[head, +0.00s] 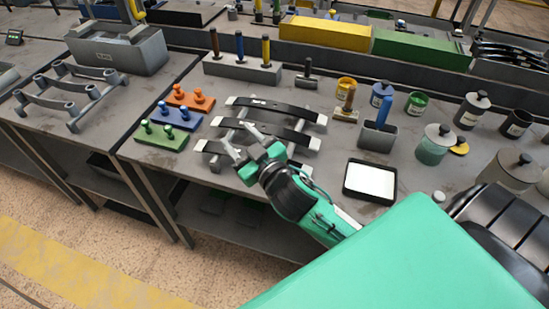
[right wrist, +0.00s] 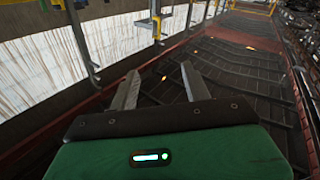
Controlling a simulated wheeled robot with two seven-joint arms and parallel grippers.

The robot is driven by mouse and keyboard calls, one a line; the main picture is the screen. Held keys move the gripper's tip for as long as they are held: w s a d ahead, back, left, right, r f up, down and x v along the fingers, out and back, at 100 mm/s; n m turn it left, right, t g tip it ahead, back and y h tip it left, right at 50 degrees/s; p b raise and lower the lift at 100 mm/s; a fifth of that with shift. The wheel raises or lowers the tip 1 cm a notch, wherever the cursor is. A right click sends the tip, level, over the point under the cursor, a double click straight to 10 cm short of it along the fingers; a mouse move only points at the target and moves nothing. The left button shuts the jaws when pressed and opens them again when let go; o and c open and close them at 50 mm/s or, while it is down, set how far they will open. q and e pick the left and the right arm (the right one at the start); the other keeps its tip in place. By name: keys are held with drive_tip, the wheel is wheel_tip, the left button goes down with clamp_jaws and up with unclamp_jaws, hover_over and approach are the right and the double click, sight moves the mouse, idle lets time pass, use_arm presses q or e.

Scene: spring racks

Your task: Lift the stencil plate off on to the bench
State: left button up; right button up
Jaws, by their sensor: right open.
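Three dark leaf springs with pale ends lie across a grey rack on the bench (head: 225,180): a far one (head: 275,108), a middle one (head: 265,133) and a near one (head: 215,147). I cannot tell for certain which thing is the stencil plate. Orange (head: 190,98), blue (head: 178,116) and green (head: 161,135) plates with two knobs each lie left of the rack. My right gripper (head: 232,152) is open over the near spring's left part, partly hiding it. In the right wrist view, its fingers (right wrist: 160,88) are apart with nothing between them. My left gripper is out of view.
A black-framed white pad (head: 370,181) lies right of the rack. A grey holder with a blue handle (head: 378,135), pots and a lidded jar (head: 434,145) crowd the right. A tool block (head: 243,68) stands behind. An empty rack (head: 70,92) is on the left bench.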

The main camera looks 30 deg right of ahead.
drive_tip(key=s+a+r+n+g+y, duration=0.1)
drive_tip(key=a+r+n+g+y, duration=0.1)
drive_tip(key=a+r+n+y, duration=0.95)
drive_tip(key=s+a+n+g+y, duration=0.3)
drive_tip(key=s+n+g+y, duration=0.25)
drive_tip(key=n+g, duration=0.85)
drive_tip(key=w+d+f+n+g+h, duration=0.25)
drive_tip(key=d+f+h, duration=0.35)
drive_tip(key=f+h, duration=0.3)
drive_tip(key=w+d+m+h, duration=0.3)
drive_tip(key=d+m+h, duration=0.5)
drive_tip(key=d, duration=1.2)
wheel_tip(320, 180, down, 8)
drive_tip(key=shift+a+n+h+p, duration=0.15)
drive_tip(key=shift+n+h+p, duration=0.65)
drive_tip(key=shift+n+h, duration=0.25)
wheel_tip(320, 180, down, 4)
drive_tip(key=shift+f+p, duration=0.15)
drive_tip(key=shift+p, duration=0.9)
drive_tip(key=shift+f, duration=0.5)
drive_tip(key=c, duration=0.9)
